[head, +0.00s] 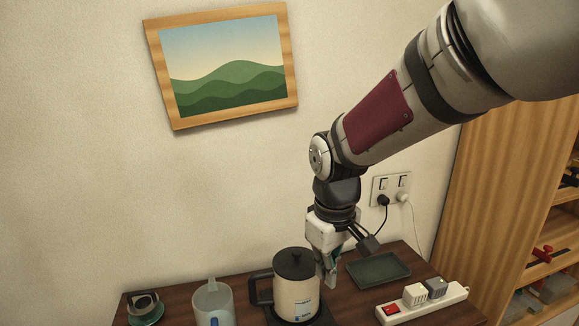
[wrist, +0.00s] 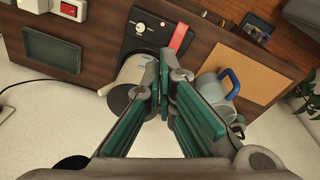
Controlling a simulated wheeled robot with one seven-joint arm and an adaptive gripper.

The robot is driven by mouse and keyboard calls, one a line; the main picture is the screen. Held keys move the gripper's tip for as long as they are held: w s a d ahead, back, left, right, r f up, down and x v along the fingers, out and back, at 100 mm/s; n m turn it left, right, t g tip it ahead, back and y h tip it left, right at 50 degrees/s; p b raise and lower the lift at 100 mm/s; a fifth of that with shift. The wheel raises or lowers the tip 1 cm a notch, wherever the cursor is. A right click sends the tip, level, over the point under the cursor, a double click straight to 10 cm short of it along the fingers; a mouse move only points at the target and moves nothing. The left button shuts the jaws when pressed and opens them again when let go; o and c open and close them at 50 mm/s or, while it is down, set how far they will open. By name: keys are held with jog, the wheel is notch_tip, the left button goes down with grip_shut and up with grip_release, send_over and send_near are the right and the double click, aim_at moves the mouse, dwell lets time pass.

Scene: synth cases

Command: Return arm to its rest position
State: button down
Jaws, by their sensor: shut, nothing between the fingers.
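My gripper (head: 331,276) points down just right of the cream kettle (head: 297,298) with a black lid and dark handle. Its fingers are shut with nothing between them. In the wrist view the green finger pads (wrist: 164,62) meet at their tips, and the kettle (wrist: 129,84) shows partly hidden behind the left finger. I cannot tell whether the fingers touch the kettle. My arm reaches down from the upper right of the head view, bent at the wrist above the table.
A dark tray (head: 376,272) and a white power strip (head: 422,304) with plugs lie right. A clear pitcher (head: 214,304) and a cup on a green saucer (head: 146,318) stand left. The wall outlet (head: 391,189) has cables. A wooden shelf (head: 500,150) stands right.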

jog(key=s+d+r+m+t, duration=0.2)
jog(key=s+d+r, duration=0.3)
jog(key=s, duration=0.4)
jog(key=s+d+r+m+t, duration=0.2)
jog(key=s+d+r+m, duration=0.3)
jog(key=s, duration=0.4)
jog(key=shift+d+m, duration=0.3)
jog(key=shift+d, duration=0.6)
